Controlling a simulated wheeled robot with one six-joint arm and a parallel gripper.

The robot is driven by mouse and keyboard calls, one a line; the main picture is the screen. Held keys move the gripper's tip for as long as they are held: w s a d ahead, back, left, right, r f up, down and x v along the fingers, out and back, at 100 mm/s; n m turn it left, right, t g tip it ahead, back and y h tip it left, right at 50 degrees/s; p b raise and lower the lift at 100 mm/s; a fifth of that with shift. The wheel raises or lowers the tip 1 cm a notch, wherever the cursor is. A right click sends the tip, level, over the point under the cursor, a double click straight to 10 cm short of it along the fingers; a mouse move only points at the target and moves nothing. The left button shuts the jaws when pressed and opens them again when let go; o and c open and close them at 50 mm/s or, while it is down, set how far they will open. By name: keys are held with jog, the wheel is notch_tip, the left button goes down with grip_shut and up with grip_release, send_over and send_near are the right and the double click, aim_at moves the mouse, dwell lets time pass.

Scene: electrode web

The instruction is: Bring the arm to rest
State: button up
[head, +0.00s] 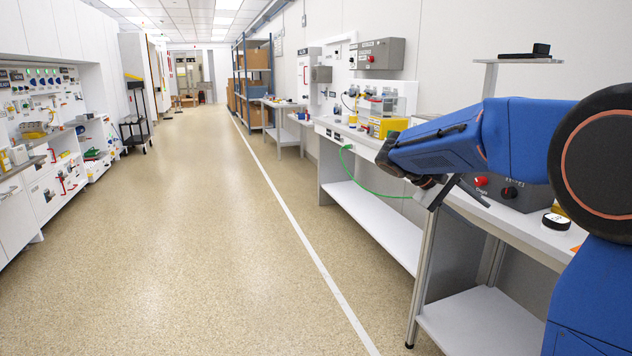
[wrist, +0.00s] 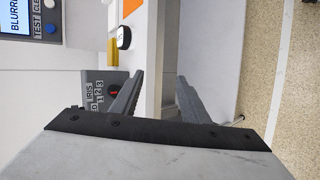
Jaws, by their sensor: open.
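My blue arm reaches in from the right in the head view, stretched out over the workbench (head: 402,240). My gripper (head: 450,193) is at the bench's front edge, partly hidden behind the arm's wrist. In the wrist view my gripper (wrist: 158,82) has two dark fingers set apart, with the bench edge seen between and beyond them. Nothing is held between the fingers. I cannot tell the exact gap between the fingers and the bench.
A grey control box (head: 515,190) with red and black knobs and a round black-and-white item (head: 556,221) are on the bench near the arm. A green cable (head: 352,182) hangs at the bench front. The aisle floor (head: 200,220) on the left is clear.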

jog(key=s+a+f+t+y, duration=0.1)
jog(key=s+a+f+y, duration=0.2)
jog(key=s, duration=0.8)
jog(key=s+a+f+t+y, duration=0.2)
jog(key=s+a+f+y, duration=0.2)
jog(key=s, duration=0.7)
jog(key=s+a+f+m+t+y, duration=0.1)
jog(key=s+a+f+y, duration=0.3)
jog(key=s, duration=0.7)
notch_tip(320, 180, down, 3)
jog(key=shift+s+r+t, duration=0.15)
jog(key=shift+t, duration=0.45)
